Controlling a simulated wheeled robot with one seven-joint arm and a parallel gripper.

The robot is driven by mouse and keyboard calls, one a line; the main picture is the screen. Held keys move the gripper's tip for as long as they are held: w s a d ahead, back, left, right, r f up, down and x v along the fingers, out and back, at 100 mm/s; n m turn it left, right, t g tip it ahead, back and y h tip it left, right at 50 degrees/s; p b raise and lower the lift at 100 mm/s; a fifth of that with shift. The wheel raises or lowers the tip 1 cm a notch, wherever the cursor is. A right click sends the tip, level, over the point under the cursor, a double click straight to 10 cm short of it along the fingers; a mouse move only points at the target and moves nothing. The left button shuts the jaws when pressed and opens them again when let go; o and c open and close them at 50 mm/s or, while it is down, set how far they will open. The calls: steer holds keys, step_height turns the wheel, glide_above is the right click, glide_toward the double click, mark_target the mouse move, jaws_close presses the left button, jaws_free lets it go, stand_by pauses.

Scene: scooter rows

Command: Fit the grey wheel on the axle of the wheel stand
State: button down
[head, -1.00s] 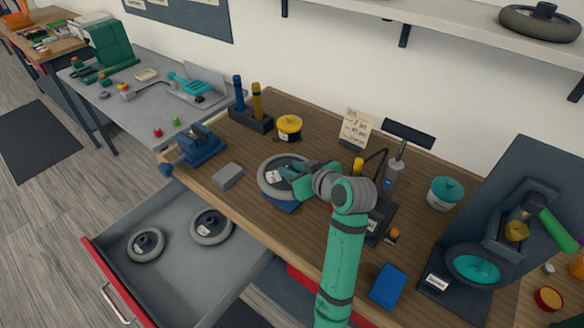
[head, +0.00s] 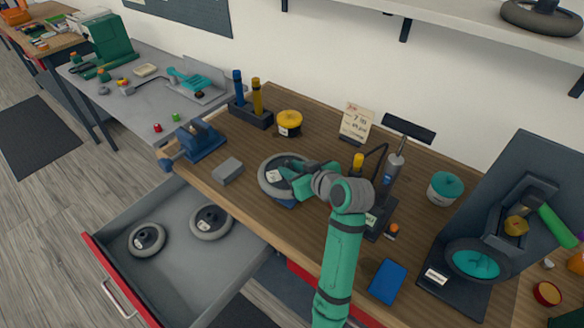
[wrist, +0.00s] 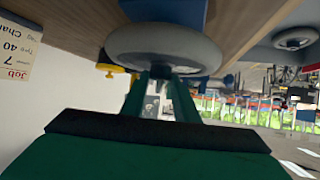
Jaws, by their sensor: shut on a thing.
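The grey wheel (head: 265,184), with a dark hub and a white label, lies about flat over a blue base on the bench. My gripper (head: 291,176) reaches in from the right and is shut on the wheel. The wrist view shows the wheel (wrist: 165,45) at the fingertips (wrist: 160,75). The blue base, which looks like the wheel stand (head: 286,204), shows only at the wheel's front edge; a blue part also shows beyond the wheel in the wrist view (wrist: 165,10). The axle is hidden, so I cannot tell whether the wheel is around it.
An open drawer (head: 178,262) holds two more wheels at the lower left. A blue vise (head: 204,142), a grey block (head: 227,170) and a yellow-lidded tub (head: 289,122) stand left of and behind the wheel.

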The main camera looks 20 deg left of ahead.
steer(key=c, duration=1.3)
jaws_free()
steer(key=shift+s+d, duration=0.1)
steer(key=v, duration=1)
steer(key=shift+s+d, duration=0.15)
steer(key=shift+d, duration=0.05)
steer(key=shift+r, duration=0.1)
